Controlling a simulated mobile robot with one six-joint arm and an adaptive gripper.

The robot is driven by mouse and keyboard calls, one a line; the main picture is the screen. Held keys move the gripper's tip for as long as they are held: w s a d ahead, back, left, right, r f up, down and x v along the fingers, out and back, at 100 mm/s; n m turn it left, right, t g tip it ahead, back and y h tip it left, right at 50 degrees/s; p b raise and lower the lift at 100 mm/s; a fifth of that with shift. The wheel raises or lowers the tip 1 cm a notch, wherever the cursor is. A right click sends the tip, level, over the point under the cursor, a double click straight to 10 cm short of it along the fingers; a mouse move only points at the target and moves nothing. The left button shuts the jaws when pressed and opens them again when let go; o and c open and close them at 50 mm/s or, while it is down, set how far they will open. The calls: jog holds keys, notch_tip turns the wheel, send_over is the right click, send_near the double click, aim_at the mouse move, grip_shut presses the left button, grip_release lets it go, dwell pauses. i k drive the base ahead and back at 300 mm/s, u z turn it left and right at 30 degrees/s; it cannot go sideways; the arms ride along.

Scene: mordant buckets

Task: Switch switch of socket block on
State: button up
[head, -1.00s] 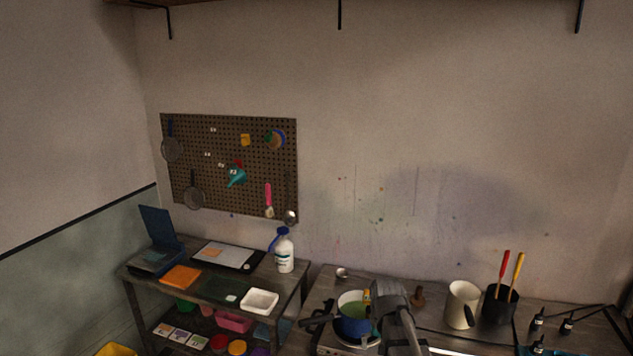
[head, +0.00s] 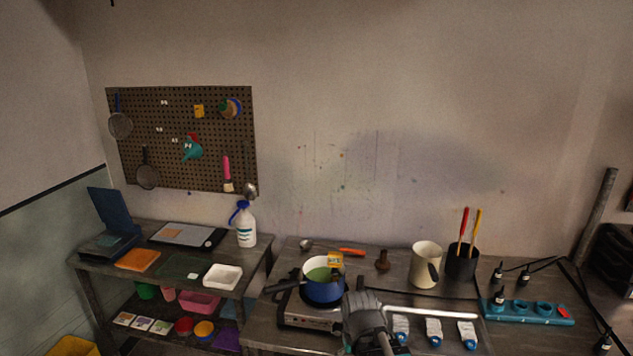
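The socket block (head: 528,312) is a long teal strip on the right part of the workbench. It has several round sockets, and a black plug stands at its left end. Its red switch (head: 563,312) is at the right end; I cannot tell its position at this size. My gripper (head: 365,312) is at the bottom middle, in front of the hot plate's right side, well left of the block and apart from it. I see it from behind, so its fingertips are hidden and its opening does not show.
A blue pot (head: 324,288) sits on the hot plate (head: 308,316) beside my gripper. A pale bar (head: 430,313) and several small white bottles (head: 434,332) lie between gripper and block. A cream pitcher (head: 425,265) and black utensil holder (head: 462,262) stand behind. Black plugs (head: 524,278) and cables are near the block.

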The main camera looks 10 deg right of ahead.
aim_at(562, 311)
jog(key=z, duration=1.75)
jog(key=k, duration=0.65)
jog(key=u, duration=0.25)
jog(key=i, duration=0.5)
jog(key=u, duration=0.1)
